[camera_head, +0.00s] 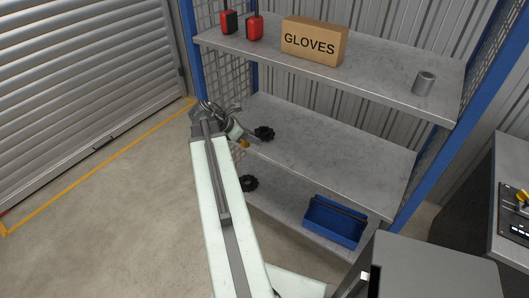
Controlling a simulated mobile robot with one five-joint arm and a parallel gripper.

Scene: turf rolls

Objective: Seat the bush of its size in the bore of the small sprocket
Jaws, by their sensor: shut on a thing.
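My gripper (247,141) is at the end of my arm, over the left end of the middle shelf. It is shut on a small brass-coloured bush (243,144), mostly hidden by the gripper. A dark toothed sprocket (265,133) lies on the middle shelf, just right of the gripper and apart from the bush in the picture. Another dark sprocket (250,183) lies on the bottom shelf, partly hidden by my arm. I cannot tell for sure which sprocket is the small one, and their bores are too small to make out.
The top shelf (385,85) holds two red containers (254,28), a gloves box (314,42) and a grey cylinder (424,83). A blue tray (335,221) stands on the bottom shelf. The middle shelf (330,150) is clear right of the sprocket. Blue posts bound the rack.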

